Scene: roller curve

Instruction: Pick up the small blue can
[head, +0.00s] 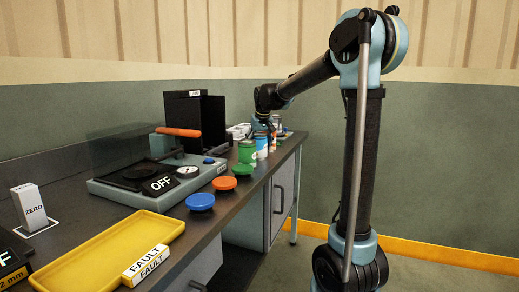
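A small blue can (262,147) with a pale band stands upright on the dark bench (120,218), toward its far end.
A yellow tray (100,248), a device marked OFF (130,198) and a black box (183,112) stand on the bench. More small items crowd behind the cans.

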